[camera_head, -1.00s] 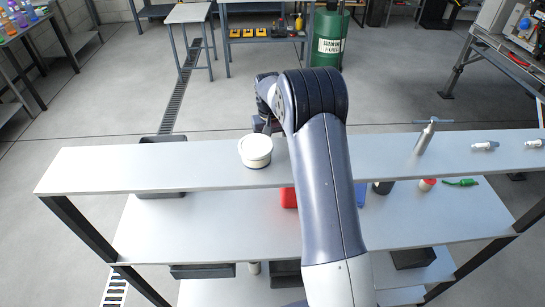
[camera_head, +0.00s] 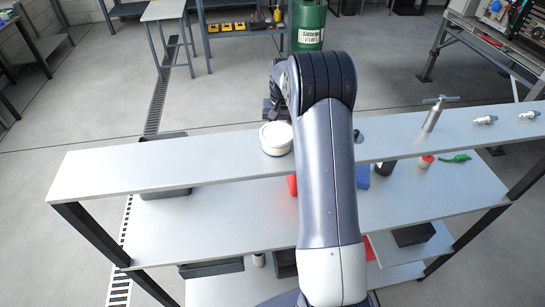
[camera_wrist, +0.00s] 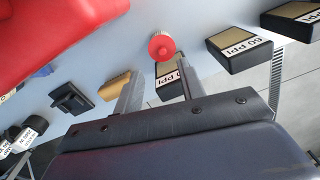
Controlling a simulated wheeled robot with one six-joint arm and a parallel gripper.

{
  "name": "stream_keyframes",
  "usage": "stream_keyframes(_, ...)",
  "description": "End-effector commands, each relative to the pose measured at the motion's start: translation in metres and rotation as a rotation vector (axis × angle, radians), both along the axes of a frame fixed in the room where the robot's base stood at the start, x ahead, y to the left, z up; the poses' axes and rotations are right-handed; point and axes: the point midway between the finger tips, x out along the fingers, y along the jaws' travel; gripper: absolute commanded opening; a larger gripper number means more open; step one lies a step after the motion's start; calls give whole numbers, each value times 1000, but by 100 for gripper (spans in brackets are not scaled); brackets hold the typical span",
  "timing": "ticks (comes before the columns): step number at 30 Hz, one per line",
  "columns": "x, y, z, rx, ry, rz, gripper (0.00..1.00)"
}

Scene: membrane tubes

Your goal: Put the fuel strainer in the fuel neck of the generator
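My gripper (camera_head: 270,108) shows in the head view just past the far edge of the top shelf, partly hidden behind my arm. In the wrist view my gripper (camera_wrist: 158,70) has its two fingers apart, with nothing clearly held between them. A red round cap or knob (camera_wrist: 162,46) lies beyond the fingertips. I cannot pick out a fuel strainer with certainty in either view. No generator or fuel neck can be made out. A large red object (camera_wrist: 50,35) fills the upper left of the wrist view; what it is cannot be told.
A white lidded tub (camera_head: 276,138) stands on the top shelf (camera_head: 120,172), left of my arm. A T-handled metal tool (camera_head: 434,115) stands to the right. Black boxes marked 60 PPI (camera_wrist: 240,48) show in the wrist view. A green drum (camera_head: 308,25) stands behind on the floor.

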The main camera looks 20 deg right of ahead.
Motion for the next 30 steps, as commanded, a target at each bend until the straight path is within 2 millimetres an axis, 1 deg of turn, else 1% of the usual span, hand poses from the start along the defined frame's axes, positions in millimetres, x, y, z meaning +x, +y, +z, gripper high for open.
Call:
stream_keyframes(1,0,1,-8,1,5,1,38)
stream_keyframes(3,0,1,-16,1,3,2,38)
stream_keyframes(11,3,2,-36,0,3,2,38)
stream_keyframes(19,7,3,-70,0,2,3,38)
stream_keyframes(22,7,3,-76,-1,1,3,38)
stream_keyframes(28,7,3,-78,-1,0,3,38)
stream_keyframes(29,7,3,-77,-1,0,3,37)
stream_keyframes(30,7,3,-77,-1,0,3,34)
